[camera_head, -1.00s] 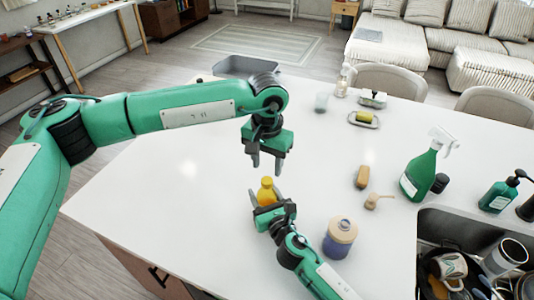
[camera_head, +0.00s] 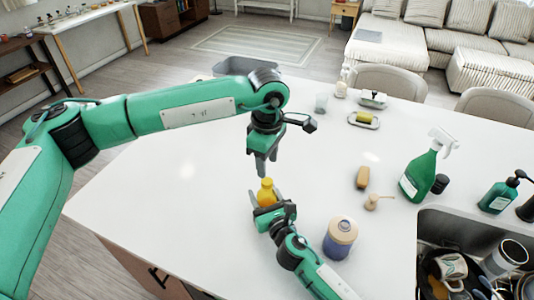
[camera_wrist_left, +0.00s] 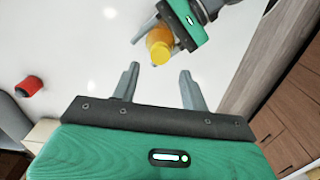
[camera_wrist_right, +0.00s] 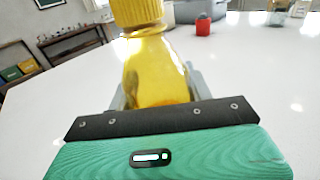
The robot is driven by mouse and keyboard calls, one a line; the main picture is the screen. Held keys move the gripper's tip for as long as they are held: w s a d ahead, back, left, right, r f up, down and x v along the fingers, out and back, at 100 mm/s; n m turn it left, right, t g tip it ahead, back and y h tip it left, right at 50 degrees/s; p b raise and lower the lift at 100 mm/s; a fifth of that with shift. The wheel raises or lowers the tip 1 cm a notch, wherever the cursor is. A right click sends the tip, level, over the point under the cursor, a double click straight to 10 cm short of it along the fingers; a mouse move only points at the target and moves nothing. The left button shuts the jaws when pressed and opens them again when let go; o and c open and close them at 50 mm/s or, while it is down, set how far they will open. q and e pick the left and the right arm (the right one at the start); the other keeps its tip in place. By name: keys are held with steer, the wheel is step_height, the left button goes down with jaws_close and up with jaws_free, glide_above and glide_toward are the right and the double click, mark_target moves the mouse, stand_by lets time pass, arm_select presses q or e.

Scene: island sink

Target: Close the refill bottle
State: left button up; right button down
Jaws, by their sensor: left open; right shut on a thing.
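A yellow refill bottle (camera_head: 266,190) is upright near the front middle of the white island top. My right gripper (camera_head: 267,201) is shut on its body. The right wrist view shows the bottle's clear yellow body (camera_wrist_right: 155,75) between the fingers and a ribbed yellow cap (camera_wrist_right: 136,12) at its top. I cannot tell how tightly the cap sits. My left gripper (camera_head: 262,168) is open and empty, pointing down just above and behind the bottle. In the left wrist view the bottle (camera_wrist_left: 160,42) lies just beyond the gap between the open fingertips (camera_wrist_left: 159,72).
A jar with a beige lid (camera_head: 340,238) stands right of my right gripper. A brush (camera_head: 362,177), a wooden item (camera_head: 376,201) and a green spray bottle (camera_head: 420,172) are farther right. The sink (camera_head: 470,225) holds dishes. A red item (camera_wrist_right: 203,28) stands behind. The island's left side is clear.

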arm_select(q)
steer(key=n, duration=0.3)
steer(key=shift+r, duration=0.1)
steer(key=n, duration=0.4)
steer(key=shift+r+n, duration=0.1)
steer(key=shift+n, duration=0.3)
steer(key=n, duration=0.4)
steer(key=shift+r+n, duration=0.15)
steer(key=shift+n, duration=0.15)
steer(key=n, duration=0.4)
steer(key=shift+r, duration=0.1)
steer(key=n, duration=0.3)
steer(key=shift+r+n, duration=0.1)
steer(key=shift+n, duration=0.2)
steer(key=n, duration=0.4)
steer(key=shift+r+n, duration=0.15)
steer(key=shift+n, duration=0.15)
steer(key=n, duration=0.4)
steer(key=shift+r, duration=0.1)
steer(key=n, duration=0.3)
steer(key=shift+r+n, duration=0.1)
steer(key=shift+n, duration=0.3)
